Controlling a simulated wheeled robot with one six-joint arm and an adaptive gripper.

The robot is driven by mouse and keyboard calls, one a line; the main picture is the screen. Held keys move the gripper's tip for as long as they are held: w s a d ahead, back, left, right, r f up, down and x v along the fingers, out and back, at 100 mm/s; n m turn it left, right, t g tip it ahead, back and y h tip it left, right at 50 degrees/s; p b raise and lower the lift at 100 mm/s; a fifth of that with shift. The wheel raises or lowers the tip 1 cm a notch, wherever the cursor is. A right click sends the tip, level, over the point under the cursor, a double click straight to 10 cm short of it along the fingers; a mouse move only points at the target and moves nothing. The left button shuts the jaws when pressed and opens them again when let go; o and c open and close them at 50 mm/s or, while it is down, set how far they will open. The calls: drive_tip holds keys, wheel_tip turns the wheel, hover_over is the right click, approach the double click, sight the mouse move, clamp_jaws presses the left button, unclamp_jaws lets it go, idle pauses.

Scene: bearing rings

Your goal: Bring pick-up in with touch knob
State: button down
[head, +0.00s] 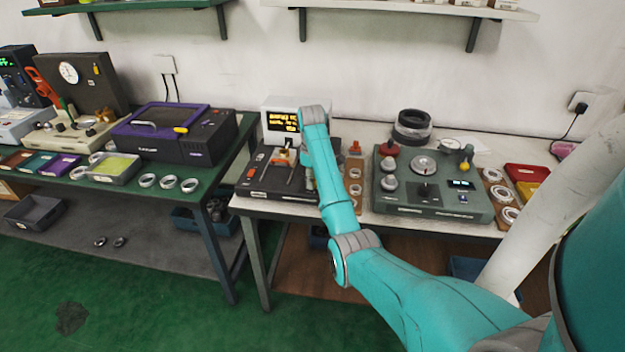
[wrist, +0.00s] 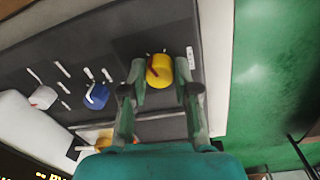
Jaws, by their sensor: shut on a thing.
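My gripper (wrist: 161,74) is shut on a yellow knob (wrist: 159,66), with one finger on each side of it. The knob sits on the dark panel (wrist: 130,42) of the instrument. A blue knob (wrist: 96,95) and a white knob (wrist: 43,97) are on the same panel, to the left in the wrist view. In the head view the dark base (head: 268,188) lies in front of a white display box (head: 274,104) with yellow text. My arm hides the right part of this base and my gripper there. I cannot make out the knob labels or the pick-up clearly.
A grey-green console (head: 425,206) with several knobs stands to the right on the same bench. A wooden board with rings (head: 354,172) lies between them. On the left bench is a purple-lidded box (head: 172,122). A dark ring stack (head: 411,126) stands behind the console.

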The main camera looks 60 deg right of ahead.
drive_tip(key=c, duration=0.9)
unclamp_jaws()
drive_tip(key=shift+o, duration=0.2)
